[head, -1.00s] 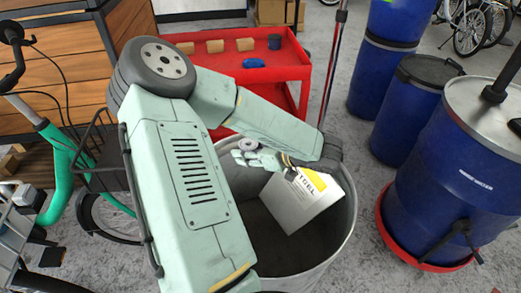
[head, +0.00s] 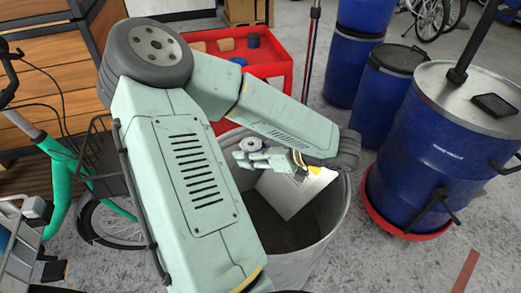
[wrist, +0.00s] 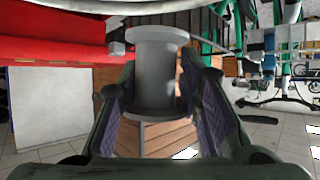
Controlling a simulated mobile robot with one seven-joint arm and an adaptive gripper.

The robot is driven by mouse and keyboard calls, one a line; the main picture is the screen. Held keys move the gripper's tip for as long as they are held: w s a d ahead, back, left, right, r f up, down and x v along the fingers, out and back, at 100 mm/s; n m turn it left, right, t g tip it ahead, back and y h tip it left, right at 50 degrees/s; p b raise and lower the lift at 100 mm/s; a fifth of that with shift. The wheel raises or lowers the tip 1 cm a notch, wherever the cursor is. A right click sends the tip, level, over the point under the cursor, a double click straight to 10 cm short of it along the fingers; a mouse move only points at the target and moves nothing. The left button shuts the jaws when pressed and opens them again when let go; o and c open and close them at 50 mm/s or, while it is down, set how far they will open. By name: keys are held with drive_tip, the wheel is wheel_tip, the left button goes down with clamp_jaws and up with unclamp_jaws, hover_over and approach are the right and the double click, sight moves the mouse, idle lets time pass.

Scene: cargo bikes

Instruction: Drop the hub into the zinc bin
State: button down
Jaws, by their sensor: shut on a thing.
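The hub, a grey spool-like cylinder with wide flanges, is held upright between my finger pads in the wrist view (wrist: 155,75). In the head view the hub (head: 250,144) shows small and pale at the end of my gripper (head: 262,158). My gripper is shut on it. The zinc bin (head: 340,215) is a round, open grey metal bin under my forearm. In the head view the hub appears near the bin's far left rim; its height above the rim is hard to tell. My arm hides part of the bin's rim and left side.
A white box with a yellow label (head: 295,192) leans inside the bin. A red trolley (head: 275,68) with small cylinders stands behind. Blue drums (head: 430,150) stand on the right. A green cargo bike (head: 65,175) is on the left.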

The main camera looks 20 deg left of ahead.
drive_tip(key=shift+s+d+r, duration=0.1)
drive_tip(key=shift+s, duration=0.15)
drive_tip(key=shift+f, duration=0.3)
drive_tip(key=shift+f+b, duration=1.25)
drive_tip(key=shift+f, duration=1.35)
drive_tip(key=c, duration=1.1)
unclamp_jaws()
drive_tip(key=shift+o, duration=0.2)
drive_tip(key=v, duration=1.2)
